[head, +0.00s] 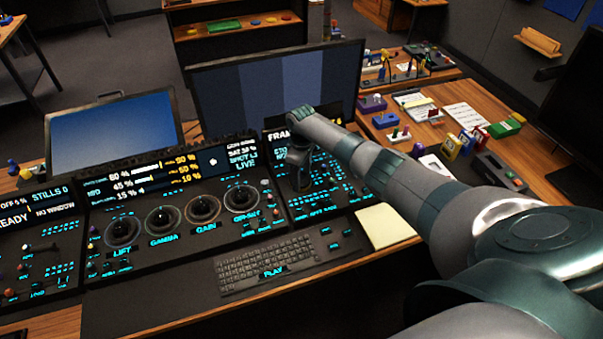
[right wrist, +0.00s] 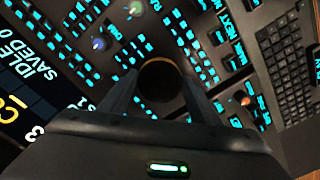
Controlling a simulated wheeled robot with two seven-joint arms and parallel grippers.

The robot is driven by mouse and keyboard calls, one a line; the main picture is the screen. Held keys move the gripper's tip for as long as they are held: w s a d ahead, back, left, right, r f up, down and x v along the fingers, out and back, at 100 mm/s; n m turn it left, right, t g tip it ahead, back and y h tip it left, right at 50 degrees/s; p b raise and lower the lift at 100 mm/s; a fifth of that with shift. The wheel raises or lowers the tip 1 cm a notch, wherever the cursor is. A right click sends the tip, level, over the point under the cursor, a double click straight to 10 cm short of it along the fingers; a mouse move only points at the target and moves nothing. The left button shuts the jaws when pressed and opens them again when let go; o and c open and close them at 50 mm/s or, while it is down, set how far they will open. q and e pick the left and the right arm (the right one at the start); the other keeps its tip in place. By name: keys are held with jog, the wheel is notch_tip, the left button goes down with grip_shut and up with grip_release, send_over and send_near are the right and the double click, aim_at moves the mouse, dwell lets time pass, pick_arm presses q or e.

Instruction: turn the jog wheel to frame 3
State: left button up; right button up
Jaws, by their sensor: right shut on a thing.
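The jog wheel (right wrist: 160,82) shows in the right wrist view as a dark round knob with a brownish top, between my two fingers. My right gripper (right wrist: 160,92) is shut on it from above. In the head view my right gripper (head: 299,178) points down onto the right-hand panel (head: 329,192) and hides the wheel. A screen edge (right wrist: 30,80) in the wrist view shows "IDLE", "SAVED 0" and a partly cut-off "3". My left gripper is not in view.
Lit buttons and small knobs (right wrist: 135,8) surround the wheel. Left of it stands a panel with several trackball rings (head: 203,209). A keyboard (head: 265,264) and a yellow note pad (head: 384,226) lie in front. A large monitor (head: 270,85) stands behind.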

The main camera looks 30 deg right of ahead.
aim_at(302, 179)
jog(key=shift+r+m, duration=0.1)
jog(key=shift+m, duration=0.2)
jog(key=o, duration=1)
jog(key=shift+o, duration=0.2)
notch_tip(302, 179, up, 17)
jog(key=b, duration=0.3)
jog(key=shift+r+b, duration=0.2)
jog(key=shift+b, duration=0.2)
jog(key=shift+s+f, duration=0.1)
